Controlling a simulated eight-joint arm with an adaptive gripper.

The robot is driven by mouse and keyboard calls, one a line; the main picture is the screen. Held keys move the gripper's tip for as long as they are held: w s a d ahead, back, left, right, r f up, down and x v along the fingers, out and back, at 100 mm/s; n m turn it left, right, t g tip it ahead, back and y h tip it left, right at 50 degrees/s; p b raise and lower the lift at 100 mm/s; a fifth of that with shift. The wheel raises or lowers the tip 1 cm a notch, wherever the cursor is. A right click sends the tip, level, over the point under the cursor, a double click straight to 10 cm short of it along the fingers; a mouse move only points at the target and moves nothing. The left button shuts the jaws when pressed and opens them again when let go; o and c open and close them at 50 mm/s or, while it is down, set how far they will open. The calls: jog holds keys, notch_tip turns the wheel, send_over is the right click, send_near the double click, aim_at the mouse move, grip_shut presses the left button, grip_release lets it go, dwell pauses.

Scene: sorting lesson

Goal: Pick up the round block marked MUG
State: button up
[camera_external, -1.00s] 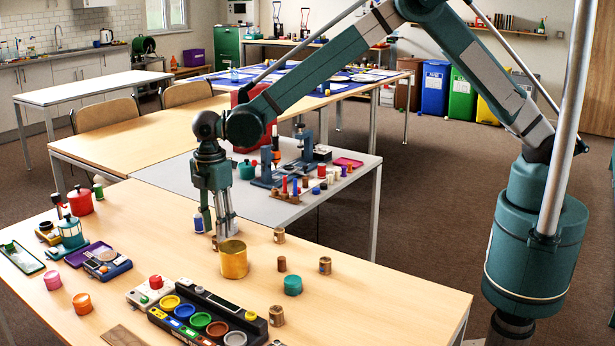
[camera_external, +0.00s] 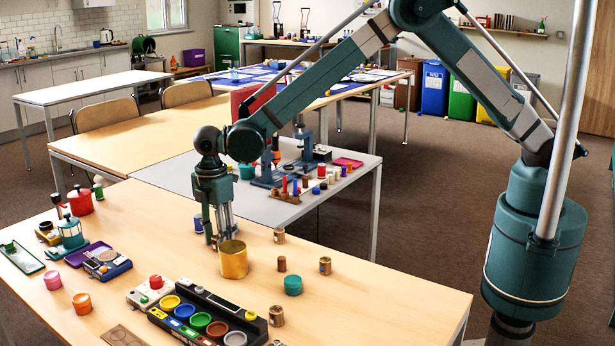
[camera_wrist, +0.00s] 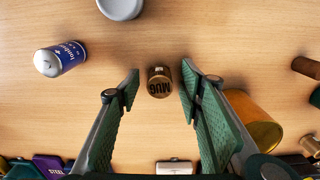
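The round block marked MUG (camera_wrist: 159,82) is small and brown, with dark letters on its side. In the wrist view it lies between the two green-padded fingers of my gripper (camera_wrist: 159,77). The fingers are apart, with a gap on each side of the block. In the external view my gripper (camera_external: 218,238) points down just above the wooden table, behind a gold tin (camera_external: 233,262). The block is mostly hidden there by the fingers and the tin.
The gold tin also stands close by the right finger in the wrist view (camera_wrist: 252,120). Other small brown blocks (camera_external: 325,265) and a teal pot (camera_external: 293,285) stand to the right. A tray of coloured cups (camera_external: 205,318) is in front.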

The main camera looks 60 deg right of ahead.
jog(key=c, duration=0.7)
jog(key=shift+r, duration=0.1)
jog(key=shift+r+p, duration=1)
jog(key=shift+r, duration=3.9)
